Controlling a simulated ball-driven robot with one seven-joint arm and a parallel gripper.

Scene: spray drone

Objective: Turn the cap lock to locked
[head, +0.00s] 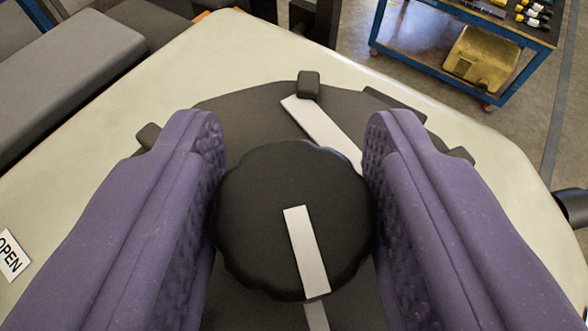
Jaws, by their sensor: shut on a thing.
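The cap lock (255,220) is a round black knob with a scalloped edge and a white stripe (306,250) on its top. The stripe runs from near the cap's middle down to its lower edge, leaning slightly right. My gripper (295,190) has purple padded fingers on the left and right sides of the cap, shut on it. Under the cap is a dark grey plate (240,110) with a white mark (322,128) running up-left from the cap toward a small black block (308,84). Another pale mark (316,316) shows just below the cap.
The plate sits on a cream surface (110,110). A label reading OPEN (10,254) lies at the left edge. A blue-framed cart (440,45) with a yellow container (482,58) stands on the floor beyond, at upper right. A grey padded block (75,65) is at upper left.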

